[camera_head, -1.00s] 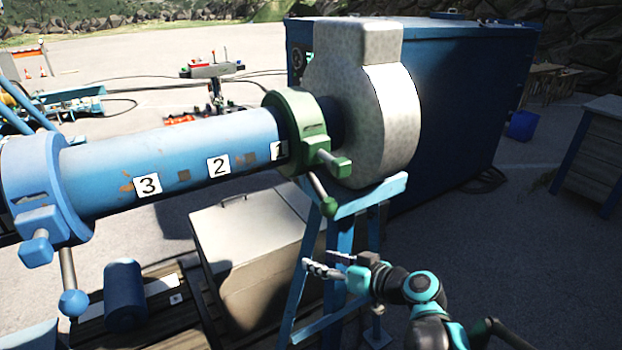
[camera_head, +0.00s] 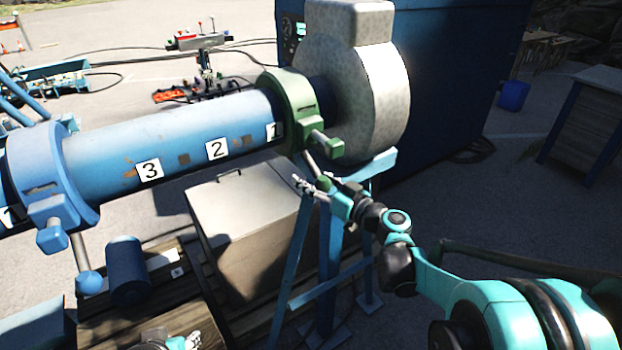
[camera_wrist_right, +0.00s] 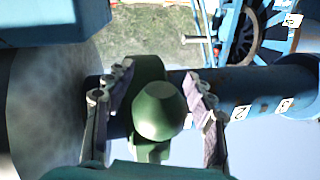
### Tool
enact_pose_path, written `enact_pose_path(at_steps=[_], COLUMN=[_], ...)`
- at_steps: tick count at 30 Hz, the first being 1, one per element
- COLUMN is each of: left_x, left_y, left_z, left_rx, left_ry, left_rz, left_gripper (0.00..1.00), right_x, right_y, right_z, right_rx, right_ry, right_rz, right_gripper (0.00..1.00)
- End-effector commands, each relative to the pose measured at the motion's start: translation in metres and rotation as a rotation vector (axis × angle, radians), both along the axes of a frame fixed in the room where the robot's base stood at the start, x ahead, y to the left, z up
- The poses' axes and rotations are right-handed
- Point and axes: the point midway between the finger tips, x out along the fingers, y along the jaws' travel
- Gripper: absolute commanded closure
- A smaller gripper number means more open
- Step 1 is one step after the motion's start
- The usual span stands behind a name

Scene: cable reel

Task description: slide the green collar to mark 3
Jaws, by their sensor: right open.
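The green collar (camera_head: 288,108) sits around the blue shaft (camera_head: 200,135) at its right end, beside mark 1 (camera_head: 273,132). Mark 2 (camera_head: 217,150) and mark 3 (camera_head: 149,169) are further left. A lever hangs from the collar. My right gripper (camera_head: 310,182) is open at the lever's lower end and mostly hides it. In the right wrist view, the lever's green knob (camera_wrist_right: 160,112) lies between the spread fingers, with the collar (camera_wrist_right: 150,72) behind it. I cannot tell whether they touch. My left gripper (camera_head: 194,341) shows partly at the bottom edge; its jaws are unclear.
A pale speckled block (camera_head: 350,90) stands right of the collar. A blue collar (camera_head: 45,180) with its own lever surrounds the shaft's left end. A blue trestle (camera_head: 330,255) and a grey box (camera_head: 245,225) stand below the shaft. The shaft between the collars is clear.

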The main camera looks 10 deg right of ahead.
Motion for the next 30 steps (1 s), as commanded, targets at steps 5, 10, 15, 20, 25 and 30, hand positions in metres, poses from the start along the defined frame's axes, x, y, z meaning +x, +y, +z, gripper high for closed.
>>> enact_pose_path(at_steps=[5,10,15,20,25,30], left_x=[0.0000,0.0000,0.0000,0.0000,0.0001,0.0001], left_y=[0.0000,0.0000,0.0000,0.0000,0.0000,0.0000], left_z=[0.0001,0.0001,0.0001,0.0001,0.0001,-0.0009], left_rx=[0.000,0.000,0.000,0.000,0.000,0.000], left_ry=[0.000,0.000,0.000,0.000,0.000,0.000], left_rz=[0.000,0.000,0.000,0.000,0.000,0.000], left_gripper=[0.60,0.60,0.60,0.60,0.60,0.60], right_x=[0.0010,0.0008,0.0007,0.0007,0.0007,0.0000], right_y=[0.0005,0.0004,0.0004,0.0004,0.0005,0.0022], right_z=[0.0001,0.0001,0.0001,0.0001,0.0001,-0.0001], right_rx=[0.000,0.000,0.000,0.000,0.000,0.000], right_ry=[0.000,0.000,0.000,0.000,0.000,0.001], right_rz=[-0.001,0.000,0.000,0.000,0.000,0.001], right_gripper=[0.45,0.72,1.00,1.00,1.00,1.00])
